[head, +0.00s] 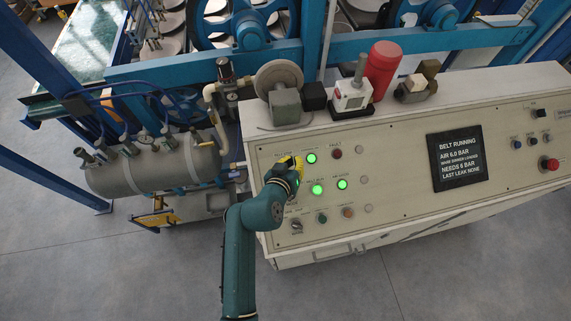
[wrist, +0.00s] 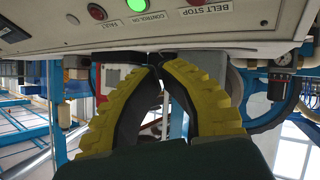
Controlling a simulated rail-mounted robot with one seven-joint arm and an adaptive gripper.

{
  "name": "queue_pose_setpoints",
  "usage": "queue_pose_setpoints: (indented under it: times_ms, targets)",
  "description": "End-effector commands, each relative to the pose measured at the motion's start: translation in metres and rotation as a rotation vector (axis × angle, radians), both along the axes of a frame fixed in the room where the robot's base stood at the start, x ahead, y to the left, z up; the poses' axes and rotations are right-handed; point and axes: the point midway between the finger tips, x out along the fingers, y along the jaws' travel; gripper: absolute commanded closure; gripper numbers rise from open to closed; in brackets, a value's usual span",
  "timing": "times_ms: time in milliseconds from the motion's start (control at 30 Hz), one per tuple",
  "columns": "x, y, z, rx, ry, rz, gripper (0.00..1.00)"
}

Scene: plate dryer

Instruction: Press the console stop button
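The console (head: 400,165) has a sloped panel of lamps and buttons. In the wrist view, the label BELT STOP (wrist: 210,6) stands beside a red button (wrist: 195,2) cut by the top edge. In the head view that spot is hidden behind my gripper (head: 295,161), at the panel's upper left. A larger red mushroom button (head: 549,163) sits at the panel's far right. My gripper's yellow fingers curve together at their tips in the wrist view (wrist: 157,68), with nothing seen between them. The tips are close to the panel; I cannot tell whether they touch it.
A green lamp (head: 311,158) and a red FAULT lamp (head: 337,154) lie right of my gripper. A dark BELT RUNNING sign (head: 460,160) is on the panel. A red cylinder (head: 383,70) and other items stand on the console top. A grey tank (head: 150,168) is left.

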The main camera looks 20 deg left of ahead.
Motion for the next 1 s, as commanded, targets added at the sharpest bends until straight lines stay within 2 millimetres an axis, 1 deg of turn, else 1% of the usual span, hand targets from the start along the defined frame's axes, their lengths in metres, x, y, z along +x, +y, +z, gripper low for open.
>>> queue_pose_setpoints:
  times_ms: [33, 100, 400, 600, 1000]
  targets:
    - [0.003, 0.002, -0.014, 0.0, 0.0, 0.001, 1.0]
    - [0.007, 0.006, -0.024, 0.0, 0.0, 0.001, 1.0]
    - [0.023, 0.018, -0.059, 0.0, 0.0, 0.001, 1.0]
    - [0.029, 0.022, -0.066, 0.0, 0.0, 0.0, 1.0]
    - [0.03, 0.022, -0.065, 0.0, 0.001, 0.0, 1.0]
